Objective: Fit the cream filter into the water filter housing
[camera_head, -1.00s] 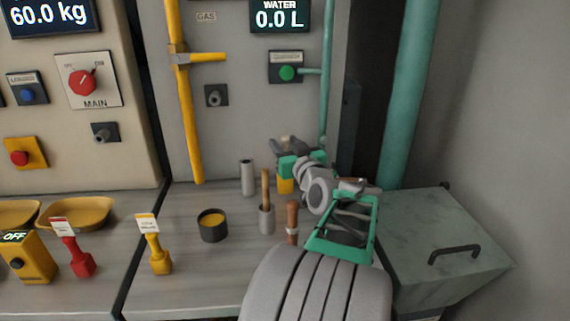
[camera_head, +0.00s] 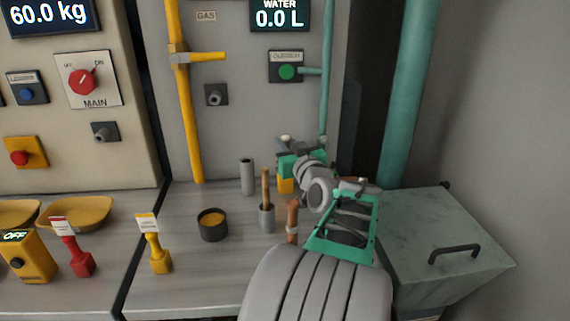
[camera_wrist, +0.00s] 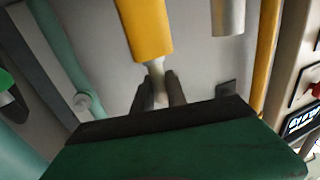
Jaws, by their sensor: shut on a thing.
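My gripper (camera_wrist: 159,88) is shut on a narrow whitish piece (camera_wrist: 160,76), which stands between its two dark fingers in the wrist view. This piece meets the narrowed end of a yellow block-like body (camera_wrist: 146,30); whether they are joined I cannot tell. In the head view my gripper (camera_head: 290,147) is beside the grey panel, above the yellow body (camera_head: 286,186), and mostly hidden by my wrist. A small cream tip (camera_head: 285,138) shows there. I cannot identify the water filter housing with certainty.
A grey cylinder (camera_head: 247,176), a cup with a wooden handle (camera_head: 266,218), a brown-handled tool (camera_head: 292,220) and a dark pot (camera_head: 212,226) stand on the counter. A teal pipe (camera_head: 325,90) runs down behind my gripper. A grey-green lidded box (camera_head: 435,235) is at right.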

